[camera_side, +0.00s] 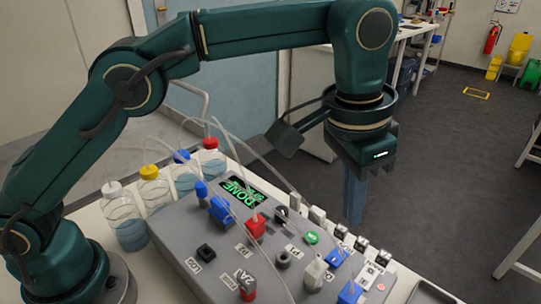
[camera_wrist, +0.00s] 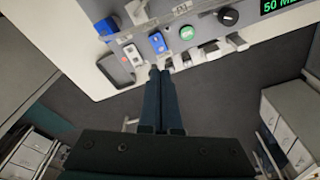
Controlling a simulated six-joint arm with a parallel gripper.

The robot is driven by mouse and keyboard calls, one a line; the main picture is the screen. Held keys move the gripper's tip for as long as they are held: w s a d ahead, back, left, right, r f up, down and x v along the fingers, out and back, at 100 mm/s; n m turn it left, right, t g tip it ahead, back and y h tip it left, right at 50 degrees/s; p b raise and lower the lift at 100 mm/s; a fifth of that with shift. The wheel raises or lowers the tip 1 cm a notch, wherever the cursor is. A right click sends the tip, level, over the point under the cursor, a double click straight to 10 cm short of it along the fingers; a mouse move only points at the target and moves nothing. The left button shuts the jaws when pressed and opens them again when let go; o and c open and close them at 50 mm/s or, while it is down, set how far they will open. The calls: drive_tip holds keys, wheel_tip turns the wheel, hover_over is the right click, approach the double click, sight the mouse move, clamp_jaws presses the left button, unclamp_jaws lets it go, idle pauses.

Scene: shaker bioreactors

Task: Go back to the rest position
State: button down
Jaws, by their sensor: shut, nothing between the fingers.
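My gripper (camera_side: 354,197) hangs pointing down above the far right edge of the grey control panel (camera_side: 181,232) in the side view. In the wrist view my gripper (camera_wrist: 160,72) shows its two dark fingers together, shut and empty. The fingertips appear near the panel's edge, by the row of small switches. I cannot tell how far above the panel they are. The panel's screen (camera_side: 240,190) shows green text reading "DONE". In the wrist view part of the screen (camera_wrist: 280,5) shows "50 M".
Several bottles with coloured caps, one with a yellow cap (camera_side: 152,188), stand behind the panel, with thin tubes running over it. Blue (camera_side: 220,209) and red (camera_side: 255,226) parts and knobs stick up from the panel. Open floor (camera_side: 440,150) lies beyond the bench.

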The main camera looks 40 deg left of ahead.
drive_tip(key=s+a+r+n+t, duration=0.1)
drive_tip(key=a+r+n+t, duration=0.15)
drive_tip(key=a+r, duration=0.8)
drive_tip(key=s+a+n+t, duration=0.1)
drive_tip(key=s+a+n, duration=0.1)
drive_tip(key=s+a, duration=0.5)
drive_tip(key=s+a+f+n, duration=0.1)
drive_tip(key=s+a+f, duration=0.2)
drive_tip(key=s+f, duration=0.4)
wheel_tip(320, 180, down, 3)
drive_tip(key=shift+s+a+f+y, duration=0.2)
drive_tip(key=shift+y, duration=0.2)
drive_tip(key=shift+n, duration=0.25)
